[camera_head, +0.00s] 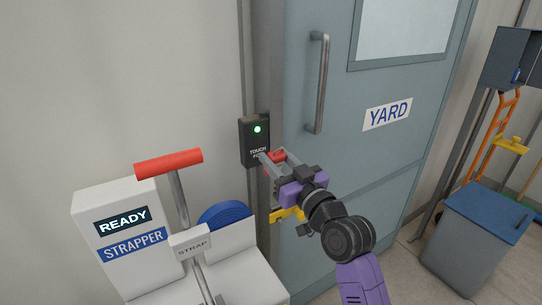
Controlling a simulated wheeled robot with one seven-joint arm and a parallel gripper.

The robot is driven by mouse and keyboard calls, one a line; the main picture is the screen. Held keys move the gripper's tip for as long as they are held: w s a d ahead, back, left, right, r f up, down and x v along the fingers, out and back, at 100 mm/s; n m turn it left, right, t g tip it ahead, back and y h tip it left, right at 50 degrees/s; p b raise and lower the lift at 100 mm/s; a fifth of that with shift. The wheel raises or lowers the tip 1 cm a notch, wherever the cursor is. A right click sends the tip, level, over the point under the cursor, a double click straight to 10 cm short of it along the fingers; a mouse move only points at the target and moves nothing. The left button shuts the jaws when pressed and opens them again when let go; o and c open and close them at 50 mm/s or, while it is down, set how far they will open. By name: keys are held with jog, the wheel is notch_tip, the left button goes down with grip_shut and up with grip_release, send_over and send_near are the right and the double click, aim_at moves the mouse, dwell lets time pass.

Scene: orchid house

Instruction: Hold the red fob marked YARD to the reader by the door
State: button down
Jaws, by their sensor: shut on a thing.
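The reader (249,138) is a dark box on the frame to the left of the door. It shows a green light and partly covered lettering that begins with TOUCH. My gripper (270,158) is at the reader's lower right corner, shut on a small red fob (278,155). The fob is at or very close to the reader; I cannot tell whether they touch. Any marking on the fob is too small to read. The door (345,155) is grey-blue, appears shut, and carries a YARD sign (387,113) and an upright metal handle (317,83).
A white strapper machine (120,215) with a READY display, a red-handled lever (168,161) and a blue reel (225,216) stands below left, near my arm. At right are a grey bin with a blue lid (485,215), a dark wall box (512,60) and an orange-framed item (492,140).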

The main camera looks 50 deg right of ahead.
jog(key=shift+r+b+v, duration=0.2)
jog(key=shift+b+v, duration=0.1)
jog(key=shift+v, duration=1.1)
jog(key=shift+r+b+v, duration=0.2)
jog(key=shift+b+v, duration=0.05)
jog(key=shift+v, duration=1.2)
